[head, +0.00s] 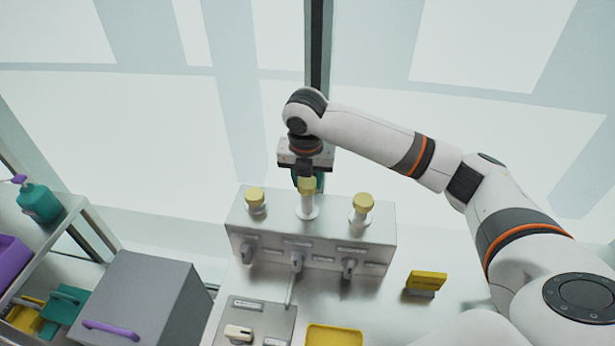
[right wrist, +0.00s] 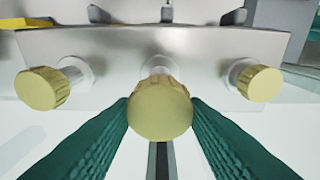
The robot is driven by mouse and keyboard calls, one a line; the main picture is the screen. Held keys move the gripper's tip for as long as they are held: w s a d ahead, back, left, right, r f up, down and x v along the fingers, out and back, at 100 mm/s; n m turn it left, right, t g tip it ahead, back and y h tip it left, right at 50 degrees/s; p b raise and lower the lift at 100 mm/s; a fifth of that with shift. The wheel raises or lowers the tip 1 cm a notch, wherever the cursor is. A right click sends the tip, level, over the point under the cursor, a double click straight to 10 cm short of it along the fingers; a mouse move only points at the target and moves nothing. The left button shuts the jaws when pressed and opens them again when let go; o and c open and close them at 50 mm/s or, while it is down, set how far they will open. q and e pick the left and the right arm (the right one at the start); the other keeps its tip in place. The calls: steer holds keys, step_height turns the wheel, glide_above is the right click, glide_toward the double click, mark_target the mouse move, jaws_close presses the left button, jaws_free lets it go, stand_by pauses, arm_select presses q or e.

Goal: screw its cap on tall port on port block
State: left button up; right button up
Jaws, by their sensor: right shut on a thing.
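The port block (head: 318,234) is a metal box with three ports on top, each bearing a yellow cap. The tall port (head: 307,204) stands in the middle, its yellow cap (head: 307,186) on top of it. My right gripper (head: 307,180) comes down on this cap from above. In the right wrist view, the green fingers (right wrist: 160,125) are on either side of the middle cap (right wrist: 160,108), shut on it. The cap sits at the top of the port; how far it is threaded is hidden. My left gripper is not in view.
Shorter ports with a left cap (head: 255,195) and a right cap (head: 363,202) flank it closely. Knobs (head: 297,260) line the block's front. A yellow piece (head: 427,281) stands on the bench at right. A grey box (head: 140,300) and a shelf with a teal bottle (head: 40,203) are at left.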

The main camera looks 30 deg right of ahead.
steer(key=m, duration=0.3)
steer(key=shift+m+h, duration=0.3)
steer(key=shift+m, duration=0.1)
steer(key=o, duration=0.8)
steer(key=shift+d, duration=0.2)
steer(key=shift+o, duration=0.2)
steer(key=shift+a+n, duration=0.1)
steer(key=shift+n, duration=0.9)
steer(key=n, duration=0.4)
steer(key=shift+y, duration=0.4)
steer(key=n+y, duration=0.1)
steer(key=n, duration=0.5)
steer(key=shift+n, duration=0.3)
